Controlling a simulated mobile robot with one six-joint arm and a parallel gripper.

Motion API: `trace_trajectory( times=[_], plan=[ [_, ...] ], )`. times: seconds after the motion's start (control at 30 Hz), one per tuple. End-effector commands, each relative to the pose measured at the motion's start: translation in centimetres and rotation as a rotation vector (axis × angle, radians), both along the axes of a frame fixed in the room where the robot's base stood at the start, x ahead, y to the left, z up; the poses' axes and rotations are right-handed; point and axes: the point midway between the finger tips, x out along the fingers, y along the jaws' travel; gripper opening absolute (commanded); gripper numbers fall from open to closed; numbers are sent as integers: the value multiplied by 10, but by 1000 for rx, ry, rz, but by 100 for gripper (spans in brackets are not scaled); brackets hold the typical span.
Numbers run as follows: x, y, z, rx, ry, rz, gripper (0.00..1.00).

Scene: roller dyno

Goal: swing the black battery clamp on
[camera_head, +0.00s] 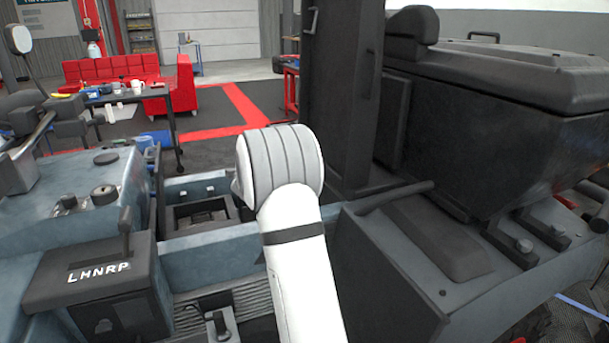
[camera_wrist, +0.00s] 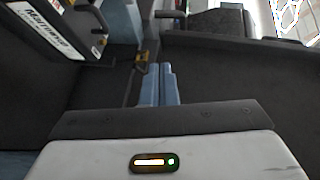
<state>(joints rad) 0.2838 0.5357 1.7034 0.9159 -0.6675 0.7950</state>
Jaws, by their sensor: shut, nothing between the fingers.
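In the wrist view my gripper (camera_wrist: 160,66) has its two blue-grey fingers side by side and touching, with nothing between them. Just beyond the fingertips, slightly left, is a small dark piece with a yellow mark (camera_wrist: 142,58); I cannot tell whether it is the black battery clamp. A dark box with a white printed label (camera_wrist: 48,28), perhaps the battery, is at the upper left of the wrist view. In the head view my white arm hides my gripper, and I cannot make out the clamp.
A dark wall (camera_wrist: 240,75) stands right of my fingers. A dark upright post (camera_head: 338,100) and a bulky black housing (camera_head: 490,125) stand right.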

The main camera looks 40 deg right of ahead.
Motion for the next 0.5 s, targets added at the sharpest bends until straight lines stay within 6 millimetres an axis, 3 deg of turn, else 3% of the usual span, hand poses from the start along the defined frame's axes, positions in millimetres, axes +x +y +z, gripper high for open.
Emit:
trace_trajectory(
  times=[0.03, 0.2, 0.5],
  plan=[
    [-1, -23, -24, 12, -46, -86, 0],
    [-11, -66, -50, 28, -163, -278, 0],
    [-5, -101, -58, 28, -196, -334, 0]
  ],
)
